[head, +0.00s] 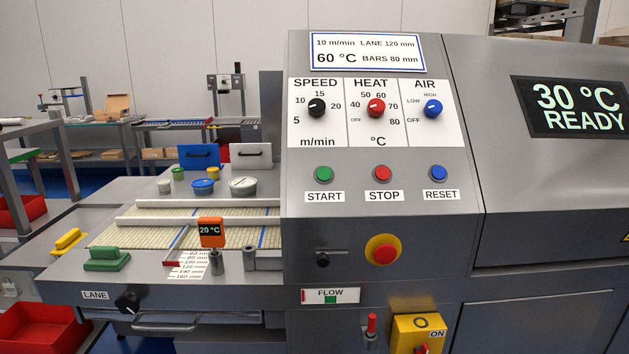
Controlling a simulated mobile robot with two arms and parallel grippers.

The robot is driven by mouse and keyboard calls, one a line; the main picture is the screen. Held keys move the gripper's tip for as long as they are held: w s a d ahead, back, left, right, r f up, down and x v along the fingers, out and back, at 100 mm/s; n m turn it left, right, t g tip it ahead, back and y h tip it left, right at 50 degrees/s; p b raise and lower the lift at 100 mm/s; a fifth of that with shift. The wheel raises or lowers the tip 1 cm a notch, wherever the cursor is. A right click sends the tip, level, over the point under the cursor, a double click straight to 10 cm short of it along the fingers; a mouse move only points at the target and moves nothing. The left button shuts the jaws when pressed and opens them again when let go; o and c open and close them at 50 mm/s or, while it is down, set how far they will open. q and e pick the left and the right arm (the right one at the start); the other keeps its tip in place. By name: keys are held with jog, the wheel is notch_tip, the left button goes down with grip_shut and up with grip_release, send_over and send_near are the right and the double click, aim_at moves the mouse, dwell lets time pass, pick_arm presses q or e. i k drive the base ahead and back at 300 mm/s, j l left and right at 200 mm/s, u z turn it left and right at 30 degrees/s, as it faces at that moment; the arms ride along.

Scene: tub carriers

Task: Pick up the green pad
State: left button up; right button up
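A green pad (107,260) with a raised handle-like top sits on the grey machine table (65,272), at its front left. It stands just in front of the mesh conveyor lane and behind the LANE knob (128,299). Nothing covers it. A smaller yellow pad (68,241) of similar shape lies behind it to the left. Neither of my grippers is in view.
White guide bars (170,222) cross the conveyor (115,236). An orange 20 °C display (211,232) and short posts stand right of the green pad. The control panel (380,230) rises at right. Several lidded tubs (203,187) stand behind. Red bins (40,328) sit low left.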

aim_at(104, 258)
jog(key=z, duration=1.35)
jog(key=u, duration=2.5)
